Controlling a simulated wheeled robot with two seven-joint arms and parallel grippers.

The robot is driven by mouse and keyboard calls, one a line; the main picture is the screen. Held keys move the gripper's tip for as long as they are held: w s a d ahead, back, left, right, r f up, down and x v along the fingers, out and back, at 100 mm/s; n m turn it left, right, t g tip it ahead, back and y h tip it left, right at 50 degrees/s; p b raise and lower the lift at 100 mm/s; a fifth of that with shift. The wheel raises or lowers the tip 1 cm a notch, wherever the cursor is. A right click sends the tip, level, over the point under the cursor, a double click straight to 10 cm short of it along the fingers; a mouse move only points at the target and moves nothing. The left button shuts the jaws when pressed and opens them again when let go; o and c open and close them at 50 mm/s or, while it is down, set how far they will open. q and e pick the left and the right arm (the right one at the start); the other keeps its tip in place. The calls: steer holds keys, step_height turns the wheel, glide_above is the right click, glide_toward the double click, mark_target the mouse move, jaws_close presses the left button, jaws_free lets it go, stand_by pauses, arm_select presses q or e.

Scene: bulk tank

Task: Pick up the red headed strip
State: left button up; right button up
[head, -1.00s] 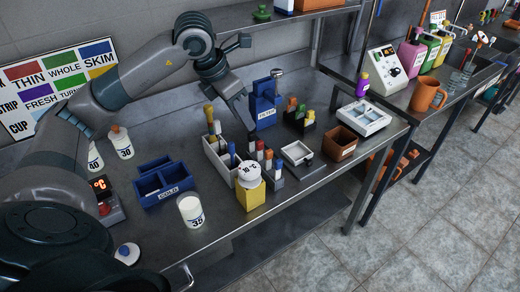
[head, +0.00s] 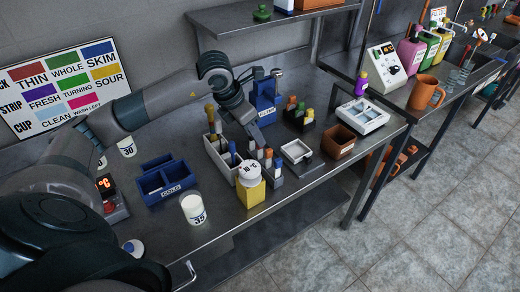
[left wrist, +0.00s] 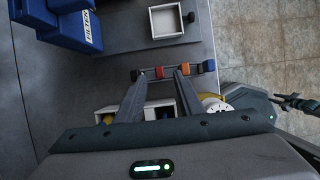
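A short row of strips with coloured heads stands upright at the middle of the bench.
A white rack (head: 218,157) and a yellow block with a white dial (head: 251,193) stand close to the strips. A blue filter box (head: 265,103), small white tray (head: 297,151) and brown bin (head: 339,143) are nearby. Bench room is free at front right.

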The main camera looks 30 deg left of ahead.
mark_target(260, 154)
arm_select(q)
steer(key=p+x, duration=0.2)
steer(key=x, duration=0.2)
steer(key=shift+w+d+p, duration=0.1)
steer(key=shift+w+p, duration=0.15)
steer(key=shift+p, duration=0.05)
steer(key=shift+w+f, duration=0.15)
steer(key=shift+f, duration=0.25)
jaws_close()
